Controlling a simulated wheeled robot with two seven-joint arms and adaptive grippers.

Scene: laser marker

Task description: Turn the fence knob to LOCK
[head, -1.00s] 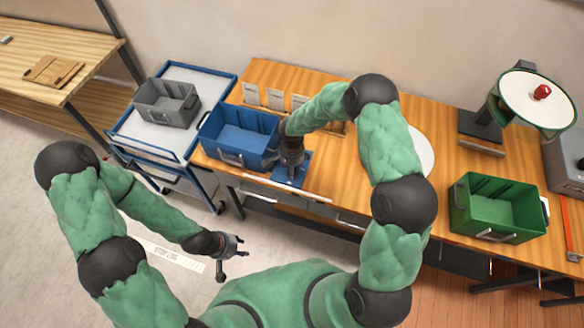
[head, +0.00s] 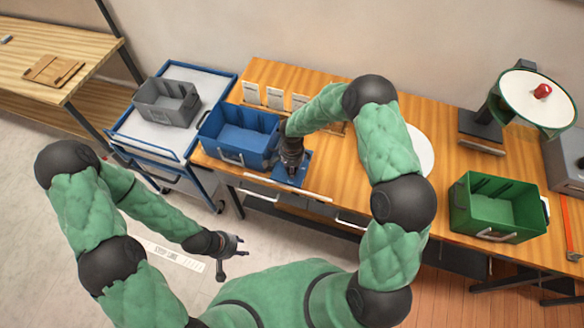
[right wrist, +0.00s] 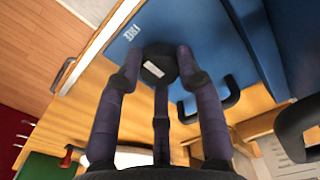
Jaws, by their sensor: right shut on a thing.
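The fence knob (right wrist: 158,65) is a dark round knob with a pale mark on its top, seen in the right wrist view. It stands on a blue plate (right wrist: 200,18) with small white lettering beside it, turned and hard to read. My right gripper (right wrist: 157,72) is shut on the knob, with fingers around its sides. In the head view my right gripper (head: 291,165) is over the blue plate (head: 293,177) at the bench's front edge and hides the knob. My left gripper (head: 236,258) is open and empty, low over the floor.
A blue bin (head: 240,137) stands close left of my right gripper. White cards (head: 273,97) stand behind it. A green bin (head: 492,209) and a round machine with a red knob (head: 541,91) are on the right. A cart (head: 206,77) holds a grey bin (head: 165,101).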

